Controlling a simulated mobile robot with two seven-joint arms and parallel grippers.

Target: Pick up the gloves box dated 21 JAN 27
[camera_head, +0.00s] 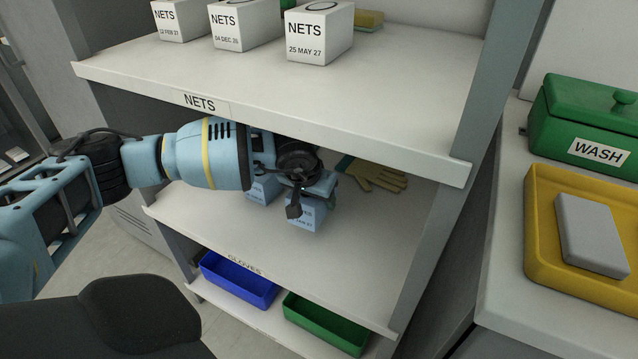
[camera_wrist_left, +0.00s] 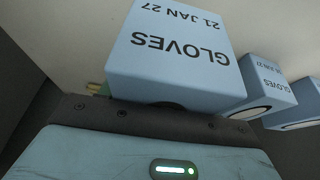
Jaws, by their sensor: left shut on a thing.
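The light-blue gloves box (camera_wrist_left: 175,50) dated 21 JAN 27 fills the upper middle of the left wrist view, its print upside down. My left gripper (camera_head: 308,192) is shut on it. In the head view this box (camera_head: 306,216) is at the gripper on the GLOVES shelf (camera_head: 200,215), partly hidden by the fingers. I cannot tell whether it touches the shelf. Another blue gloves box (camera_wrist_left: 262,88) stands beside it, its date too small to read surely; a further blue box (camera_wrist_left: 298,118) shows at the right edge. My right gripper is not in view.
The NETS shelf (camera_head: 400,100) with several white boxes overhangs my left arm. Yellow gloves (camera_head: 375,174) lie behind the held box. Blue (camera_head: 238,280) and green (camera_head: 325,325) bins sit below. At right are a green WASH box (camera_head: 585,118) and a yellow tray (camera_head: 540,215).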

